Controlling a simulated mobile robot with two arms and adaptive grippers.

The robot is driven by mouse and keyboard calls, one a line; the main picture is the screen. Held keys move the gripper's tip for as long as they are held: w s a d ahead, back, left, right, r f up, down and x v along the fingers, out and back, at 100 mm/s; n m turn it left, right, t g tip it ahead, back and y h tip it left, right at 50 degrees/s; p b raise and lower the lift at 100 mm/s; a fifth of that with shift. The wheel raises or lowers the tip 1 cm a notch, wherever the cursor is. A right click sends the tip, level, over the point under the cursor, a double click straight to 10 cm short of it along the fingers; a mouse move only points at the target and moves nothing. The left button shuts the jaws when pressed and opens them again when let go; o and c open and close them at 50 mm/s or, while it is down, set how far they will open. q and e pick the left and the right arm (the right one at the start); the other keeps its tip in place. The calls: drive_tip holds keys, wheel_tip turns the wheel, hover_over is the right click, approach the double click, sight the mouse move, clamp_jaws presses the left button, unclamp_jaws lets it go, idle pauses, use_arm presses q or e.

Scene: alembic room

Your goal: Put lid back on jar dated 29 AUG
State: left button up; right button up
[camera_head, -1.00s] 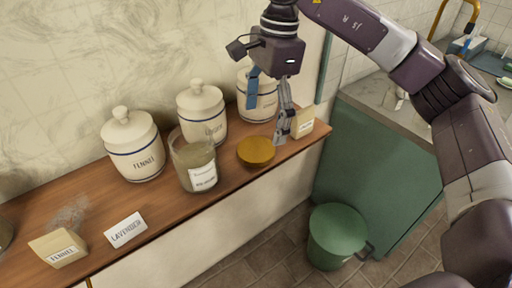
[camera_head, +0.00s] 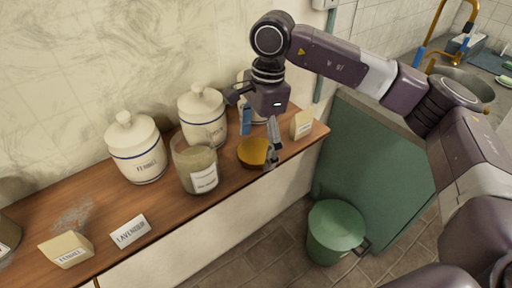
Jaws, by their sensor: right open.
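An open glass jar (camera_head: 194,163) with greyish contents and a white label stands on the wooden shelf; the label's print is too small to read. A round amber-brown lid (camera_head: 251,152) lies flat on the shelf just right of it. My right gripper (camera_head: 258,145) points down over the lid, its fingers apart, one at the lid's right side and the blue-marked one at its back left. I cannot tell whether they touch it. My left gripper is not in view.
White lidded canisters (camera_head: 136,150) stand along the wall behind, one partly hidden by my right gripper. Another packet (camera_head: 301,124) stands right of the lid. A green bin (camera_head: 336,231) stands below on the floor.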

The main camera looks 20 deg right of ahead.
drive_tip(key=c, duration=0.9)
drive_tip(key=shift+o, duration=0.2)
drive_tip(key=shift+r, duration=0.1)
drive_tip(key=shift+r, duration=0.6)
wheel_tip(320, 180, up, 11)
drive_tip(key=b, duration=0.2)
wheel_tip(320, 180, up, 8)
hover_over(256, 150)
drive_tip(key=shift+d+f+p, duration=0.1)
drive_tip(key=shift+f+p, duration=0.05)
drive_tip(key=shift+p, duration=0.15)
